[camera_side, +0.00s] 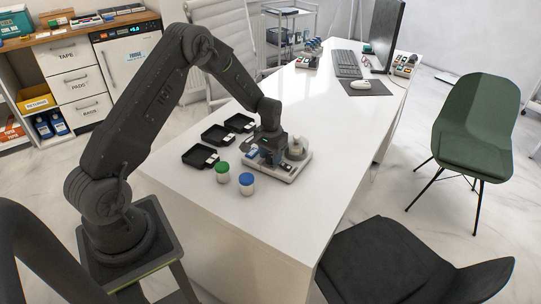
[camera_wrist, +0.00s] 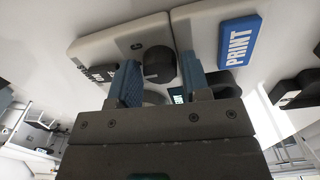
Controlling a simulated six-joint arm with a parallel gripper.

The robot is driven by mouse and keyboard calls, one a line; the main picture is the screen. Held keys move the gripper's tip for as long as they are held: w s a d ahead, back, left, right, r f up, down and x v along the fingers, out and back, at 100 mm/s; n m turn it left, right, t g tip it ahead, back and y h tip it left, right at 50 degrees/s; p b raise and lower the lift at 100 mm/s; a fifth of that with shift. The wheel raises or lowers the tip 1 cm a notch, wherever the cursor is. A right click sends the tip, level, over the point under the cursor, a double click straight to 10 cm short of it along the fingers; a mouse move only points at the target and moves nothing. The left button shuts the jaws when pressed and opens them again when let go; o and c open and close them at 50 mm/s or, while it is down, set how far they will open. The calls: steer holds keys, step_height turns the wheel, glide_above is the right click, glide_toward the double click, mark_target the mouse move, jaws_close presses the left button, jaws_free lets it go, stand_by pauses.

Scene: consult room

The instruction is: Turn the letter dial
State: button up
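A pale label-making device (camera_side: 289,172) sits on the white table; its blue PRINT button (camera_wrist: 240,42) shows large in the wrist view. A dark round knob (camera_wrist: 158,68), seemingly the letter dial, stands on the pale panel (camera_wrist: 105,45), with a small letter C beside it. My gripper (camera_side: 270,150) points down over the device. In the wrist view its two blue fingers stand apart, one on each side of the knob. Thin gaps seem to show, and I cannot tell any contact. In the side view my gripper hides the knob.
Black trays (camera_side: 200,155) lie left of the device. A green-lidded jar (camera_side: 222,172) and a blue-lidded jar (camera_side: 246,184) stand close in front. A keyboard (camera_side: 346,64) and monitor (camera_side: 385,35) are at the far end. The table middle is clear.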

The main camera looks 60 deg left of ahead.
mark_target(270, 156)
steer(key=shift+o, duration=1.3)
steer(key=shift+r, duration=4.05)
steer(key=shift+d+r, duration=0.1)
steer(key=shift+r, duration=0.05)
steer(key=s+d+r+m+t, duration=0.1)
steer(key=s+d+r, duration=0.45)
steer(key=r, duration=0.35)
steer(key=s+d+r+m+t, duration=0.1)
steer(key=s+d+r+t, duration=0.1)
steer(key=s+d+r, duration=0.55)
steer(key=s+d+r+t, duration=0.1)
steer(key=s+d+r, duration=0.1)
steer(key=s, duration=0.4)
steer(key=s+d+r+m+t, duration=0.1)
steer(key=s+d+r, duration=0.2)
steer(key=s, duration=0.4)
steer(key=shift+s+d+m+t, duration=0.15)
steer(key=shift+m+t, duration=0.15)
